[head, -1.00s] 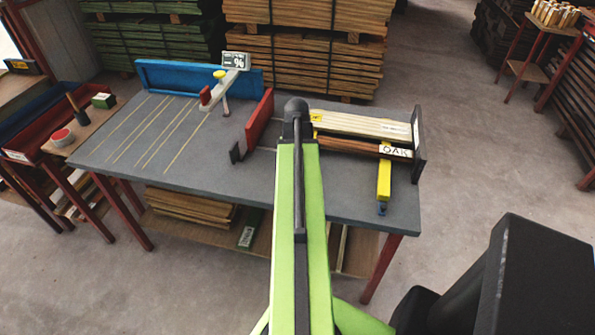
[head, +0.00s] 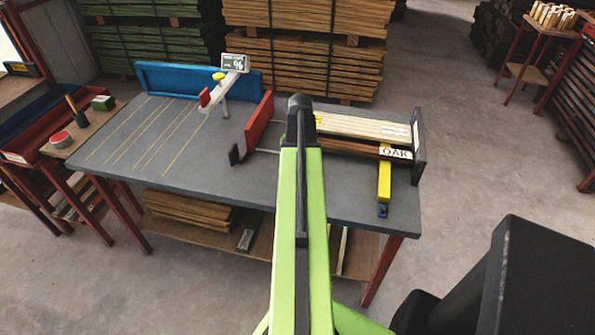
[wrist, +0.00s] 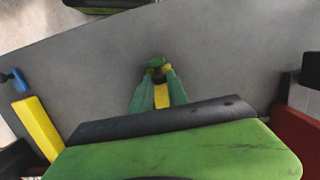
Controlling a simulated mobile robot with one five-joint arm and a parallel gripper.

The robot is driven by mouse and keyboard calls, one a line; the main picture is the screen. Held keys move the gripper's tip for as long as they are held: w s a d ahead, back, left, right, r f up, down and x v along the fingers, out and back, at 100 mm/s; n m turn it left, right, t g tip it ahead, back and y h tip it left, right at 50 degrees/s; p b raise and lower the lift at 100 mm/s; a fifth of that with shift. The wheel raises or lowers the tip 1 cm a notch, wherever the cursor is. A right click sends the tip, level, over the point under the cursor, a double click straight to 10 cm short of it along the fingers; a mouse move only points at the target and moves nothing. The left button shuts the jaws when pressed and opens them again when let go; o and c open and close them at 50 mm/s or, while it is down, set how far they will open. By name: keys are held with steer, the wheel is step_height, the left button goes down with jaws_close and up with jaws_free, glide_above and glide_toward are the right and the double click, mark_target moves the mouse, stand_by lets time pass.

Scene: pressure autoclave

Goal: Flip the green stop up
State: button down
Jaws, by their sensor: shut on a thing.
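In the wrist view the green tip of the green stop (wrist: 155,61) shows at the ends of my fingers, with a yellow bar (wrist: 161,95) running back between them. My gripper (wrist: 158,73) is shut on this green tip, above the grey tabletop. The fingers and a dark part hide some of the stop, so its exact tilt cannot be told. In the head view my arm hides the gripper and the green stop. Another yellow bar with a blue end (head: 384,180) lies at the table's right front; it also shows at the left of the wrist view (wrist: 38,128).
The grey table (head: 180,180) carries a red fence (head: 258,118) left of my arm and pale boards (head: 365,127) with an OAK label to the right. A dark end plate (head: 418,145) stands beside the boards. A blue fence (head: 180,78) lines the back. The table's left part is mostly clear.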

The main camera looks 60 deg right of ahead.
steer(key=c, duration=1.3)
jaws_free()
steer(key=shift+r, duration=0.1)
steer(key=d+r+p, duration=0.1)
steer(key=r+p, duration=0.4)
steer(key=d+r+p, duration=0.1)
steer(key=r+p, duration=0.5)
steer(key=w+r+p, duration=0.1)
steer(key=r+p, duration=0.5)
steer(key=shift+d, duration=0.4)
